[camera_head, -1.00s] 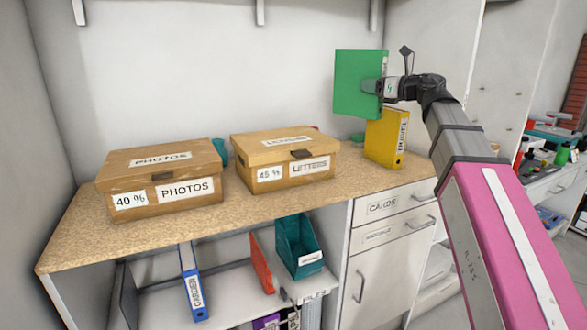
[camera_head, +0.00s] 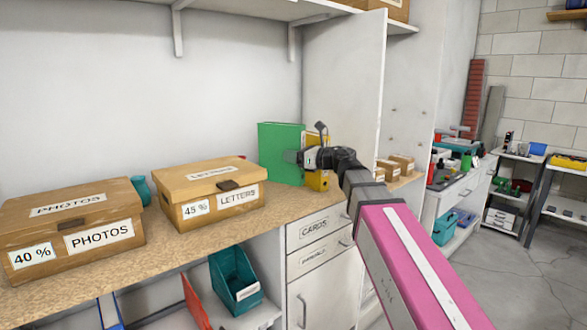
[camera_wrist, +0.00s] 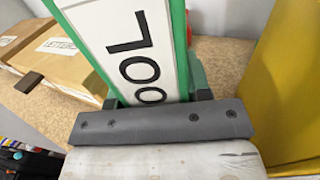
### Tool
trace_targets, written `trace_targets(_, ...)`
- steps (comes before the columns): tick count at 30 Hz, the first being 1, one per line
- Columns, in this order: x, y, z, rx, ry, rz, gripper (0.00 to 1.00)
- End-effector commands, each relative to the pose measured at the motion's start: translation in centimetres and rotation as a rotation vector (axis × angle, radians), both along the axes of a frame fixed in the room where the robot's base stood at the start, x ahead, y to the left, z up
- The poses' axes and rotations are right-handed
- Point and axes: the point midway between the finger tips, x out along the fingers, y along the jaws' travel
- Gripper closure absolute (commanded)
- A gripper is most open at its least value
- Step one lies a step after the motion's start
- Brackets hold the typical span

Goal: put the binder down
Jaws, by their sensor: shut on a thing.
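A green binder (camera_head: 279,150) is upright at the back of the wooden counter, right of the letters box. My gripper (camera_head: 300,157) is shut on its spine side. In the wrist view the green binder (camera_wrist: 137,40) stands between the fingers, its white label showing "OOL". The binder's lower edge is at or just above the counter; I cannot tell whether it touches. A yellow binder (camera_head: 318,180) stands just right of it, partly hidden by my gripper. The yellow binder (camera_wrist: 290,95) also fills the right side of the wrist view, with a gap between the two.
The letters box (camera_head: 208,194) and the photos box (camera_head: 70,228) stand on the counter (camera_head: 160,258) to the left. A tall white panel (camera_head: 345,85) rises at the counter's right. Small cardboard boxes (camera_head: 402,164) lie beyond it. A teal holder (camera_head: 232,280) sits on the shelf below.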

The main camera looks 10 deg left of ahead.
Motion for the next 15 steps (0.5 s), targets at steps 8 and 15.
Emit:
trace_targets(8,0.0,0.0,-2.2,0.002,0.003,0.0,0.91)
trace_targets(15,0.0,0.0,-4.3,0.003,0.001,0.0,0.91)
